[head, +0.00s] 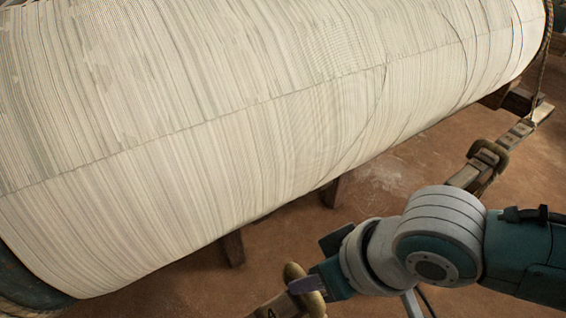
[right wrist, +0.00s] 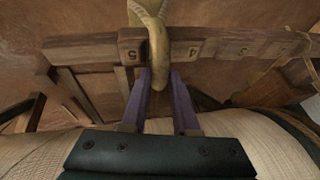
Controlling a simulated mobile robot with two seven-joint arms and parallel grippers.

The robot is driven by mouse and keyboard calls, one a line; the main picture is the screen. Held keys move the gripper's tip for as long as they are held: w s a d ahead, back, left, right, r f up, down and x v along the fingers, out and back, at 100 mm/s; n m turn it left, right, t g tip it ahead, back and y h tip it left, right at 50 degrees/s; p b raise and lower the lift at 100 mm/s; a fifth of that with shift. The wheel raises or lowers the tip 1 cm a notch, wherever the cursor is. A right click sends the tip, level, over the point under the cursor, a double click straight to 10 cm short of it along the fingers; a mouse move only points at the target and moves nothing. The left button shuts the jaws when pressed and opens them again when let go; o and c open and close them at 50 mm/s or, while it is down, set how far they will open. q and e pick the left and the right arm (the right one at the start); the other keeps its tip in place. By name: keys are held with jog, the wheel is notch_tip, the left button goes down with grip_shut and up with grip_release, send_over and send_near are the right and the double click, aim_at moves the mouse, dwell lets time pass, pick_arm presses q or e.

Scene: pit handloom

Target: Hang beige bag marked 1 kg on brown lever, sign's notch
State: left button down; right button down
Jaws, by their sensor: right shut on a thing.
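The brown lever (head: 464,178) runs from the bottom of the head view up to the right; in the right wrist view the lever (right wrist: 218,50) crosses with numbered notches, 5 and 4 being clearest. My right gripper (head: 306,285) is shut on a thick tan ring (head: 294,271). In the right wrist view the ring (right wrist: 158,50) stands between my purple fingers (right wrist: 160,78), in front of the lever between 5 and 4. A pale patch, probably the bag (right wrist: 147,8), shows behind it. No 1 kg mark or sign is visible. I cannot tell whether the ring rests on the lever.
A large roll of pale warp threads (head: 230,110) fills the upper left. A second tan ring (head: 489,153) hangs around the lever farther right. A rope (head: 540,85) rises at the lever's far end. Dark wooden posts (head: 331,191) stand under the roll, on brown earth floor.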

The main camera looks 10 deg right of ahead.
jog(key=c, duration=0.8)
grip_release()
jog(key=shift+o, duration=1)
jog(key=shift+d+f, duration=0.1)
jog(key=shift+f, duration=0.05)
jog(key=s+r+p, duration=0.3)
jog(key=r+p, duration=0.4)
jog(key=r, duration=0.5)
jog(key=s+r+p, duration=0.3)
jog(key=r+p, duration=0.5)
jog(key=r, duration=0.3)
jog(key=s+d+r+m+h+p, duration=0.1)
jog(key=s+d+r+h+p, duration=0.15)
jog(key=d+r+p, duration=0.35)
jog(key=s+d+r+m+h+p, duration=0.1)
jog(key=s+d+r+p, duration=0.25)
jog(key=r, duration=0.55)
notch_tip(320, 180, up, 35)
jog(key=p, duration=3.6)
jog(key=shift+a, duration=0.15)
